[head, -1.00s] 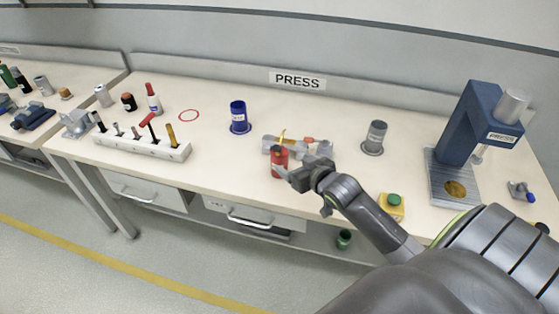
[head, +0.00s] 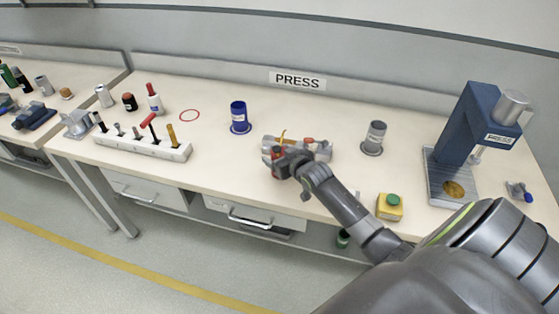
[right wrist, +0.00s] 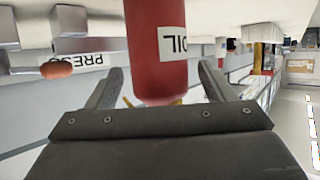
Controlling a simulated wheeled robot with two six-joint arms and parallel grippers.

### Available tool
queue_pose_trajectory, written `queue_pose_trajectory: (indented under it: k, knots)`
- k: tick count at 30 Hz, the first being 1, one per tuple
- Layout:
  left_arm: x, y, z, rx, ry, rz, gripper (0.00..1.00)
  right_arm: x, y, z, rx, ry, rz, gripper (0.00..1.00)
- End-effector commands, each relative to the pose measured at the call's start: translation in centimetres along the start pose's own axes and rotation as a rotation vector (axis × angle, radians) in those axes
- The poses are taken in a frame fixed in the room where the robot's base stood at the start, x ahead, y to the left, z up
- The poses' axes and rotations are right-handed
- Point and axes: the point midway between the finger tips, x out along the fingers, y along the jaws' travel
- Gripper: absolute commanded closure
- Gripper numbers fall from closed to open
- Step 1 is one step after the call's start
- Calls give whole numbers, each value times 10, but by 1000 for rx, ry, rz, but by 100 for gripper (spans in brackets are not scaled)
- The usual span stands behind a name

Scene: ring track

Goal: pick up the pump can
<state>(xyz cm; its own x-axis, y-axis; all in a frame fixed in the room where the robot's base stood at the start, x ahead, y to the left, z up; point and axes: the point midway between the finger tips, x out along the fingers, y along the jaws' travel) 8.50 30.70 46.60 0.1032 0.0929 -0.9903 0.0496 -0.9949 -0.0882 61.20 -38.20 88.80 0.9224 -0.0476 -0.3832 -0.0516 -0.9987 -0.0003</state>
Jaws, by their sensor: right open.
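The pump can (head: 276,150) is red with a yellow spout and stands near the front edge of the bench. In the head view it is mostly hidden by my right gripper (head: 281,165). In the right wrist view the red can (right wrist: 157,45) with its OIL label appears upside down between the two open fingers (right wrist: 161,75). Gaps show beside the can, so the fingers are around it without clearly touching it. My left gripper is not in view.
A tool rack (head: 140,147) is at left.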

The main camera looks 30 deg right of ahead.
Motion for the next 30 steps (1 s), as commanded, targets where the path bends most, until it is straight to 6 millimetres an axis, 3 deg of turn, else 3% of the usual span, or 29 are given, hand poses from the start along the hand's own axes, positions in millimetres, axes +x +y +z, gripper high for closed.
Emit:
queue_pose_trajectory:
  k: [12, 24, 30]
  knots:
    - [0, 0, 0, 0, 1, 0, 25, 9, 0, 0, 0, 0, 0, 26]
    - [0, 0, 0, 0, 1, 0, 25, 9, 0, 0, 0, 0, 0, 77]
    - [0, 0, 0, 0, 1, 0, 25, 9, 0, -1, 0, 2, 0, 77]
